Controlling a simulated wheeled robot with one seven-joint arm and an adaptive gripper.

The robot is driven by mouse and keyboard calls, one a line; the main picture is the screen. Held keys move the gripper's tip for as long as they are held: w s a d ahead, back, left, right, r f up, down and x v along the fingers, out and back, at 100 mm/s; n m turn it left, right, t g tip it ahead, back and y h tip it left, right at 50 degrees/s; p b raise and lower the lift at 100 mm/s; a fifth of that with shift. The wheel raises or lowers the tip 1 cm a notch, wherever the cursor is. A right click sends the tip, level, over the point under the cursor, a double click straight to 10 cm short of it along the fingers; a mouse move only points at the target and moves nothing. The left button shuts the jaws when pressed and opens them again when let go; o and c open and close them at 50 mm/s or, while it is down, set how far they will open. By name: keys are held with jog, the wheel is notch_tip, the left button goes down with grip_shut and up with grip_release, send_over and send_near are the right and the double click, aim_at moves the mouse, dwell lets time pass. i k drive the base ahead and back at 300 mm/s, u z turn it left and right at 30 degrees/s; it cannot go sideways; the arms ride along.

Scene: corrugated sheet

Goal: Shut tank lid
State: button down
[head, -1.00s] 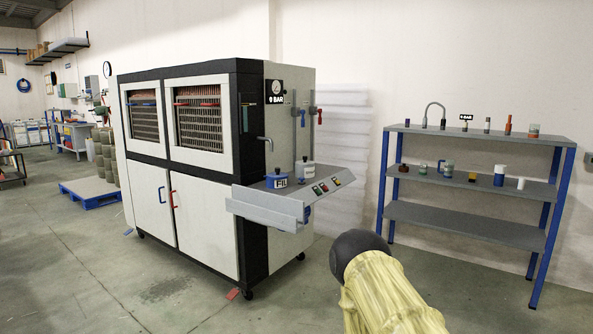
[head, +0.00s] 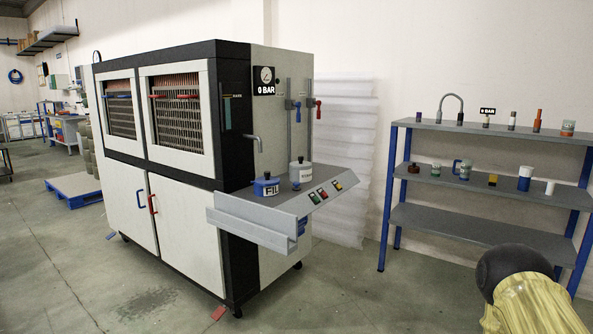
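The big white and black machine (head: 183,225) stands left of centre. A grey ledge (head: 250,208) on its right side carries a blue pot (head: 266,187) labelled "FIL" with a dark knob on top. Beside it stands a pale grey pot (head: 300,173) with a dark knob and a label too small to read. I cannot tell which is the tank, or whether either lid is open. My gripper is not in view; only a yellow-sleeved arm part with a dark rounded end shows at the lower right, well apart from the machine.
Coloured buttons line the ledge's sloped front, and a gauge sign (head: 265,81) reads "0 BAR". Blue-legged grey shelving (head: 470,177) with bottles and cups stands at the right. Bare floor (head: 370,300) lies between shelving and machine. A blue pallet (head: 72,186) lies far left.

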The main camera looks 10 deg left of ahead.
aim_at(268, 180)
jog(key=u, duration=0.3)
jog(key=i, duration=0.8)
jog(key=u, duration=0.6)
